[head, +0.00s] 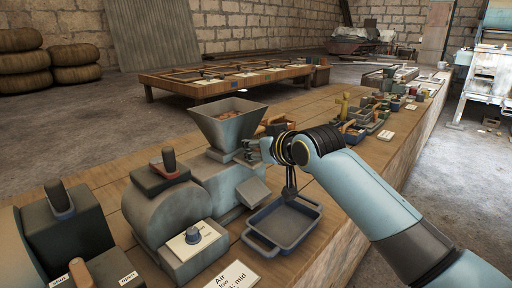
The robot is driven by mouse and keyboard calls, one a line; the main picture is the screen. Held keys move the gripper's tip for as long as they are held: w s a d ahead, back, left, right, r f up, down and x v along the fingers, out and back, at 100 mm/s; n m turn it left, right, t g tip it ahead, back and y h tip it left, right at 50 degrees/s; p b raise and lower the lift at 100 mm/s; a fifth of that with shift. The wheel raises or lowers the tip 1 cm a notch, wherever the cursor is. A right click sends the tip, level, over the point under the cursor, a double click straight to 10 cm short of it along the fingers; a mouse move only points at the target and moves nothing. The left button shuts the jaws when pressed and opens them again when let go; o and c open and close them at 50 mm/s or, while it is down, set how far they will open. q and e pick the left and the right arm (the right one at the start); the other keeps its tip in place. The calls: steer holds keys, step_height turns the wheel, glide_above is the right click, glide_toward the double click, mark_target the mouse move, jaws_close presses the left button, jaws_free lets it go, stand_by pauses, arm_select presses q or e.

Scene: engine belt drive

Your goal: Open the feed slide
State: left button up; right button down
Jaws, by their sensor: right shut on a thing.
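A grey machine with a funnel-shaped hopper (229,127) stands on the wooden bench, and some brown material shows inside the hopper. My right gripper (256,150) is at the right side of the machine, just below the hopper's rim. It is shut on a small part there, which appears to be the feed slide; the fingers hide most of it, so how far it is out cannot be told. My left gripper is not in view.
A blue tray (312,208) sits below my right arm. A paper label (236,277) lies in front. Small trays and tools fill the bench's far end.

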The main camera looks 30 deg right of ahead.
steer(key=s+p, duration=0.1)
steer(key=s+d+p, duration=0.1)
steer(key=shift+s, duration=0.3)
steer(key=c, duration=1.1)
jaws_free()
steer(key=shift+s, duration=0.1)
steer(key=v, duration=1.2)
steer(key=shift+r, duration=0.1)
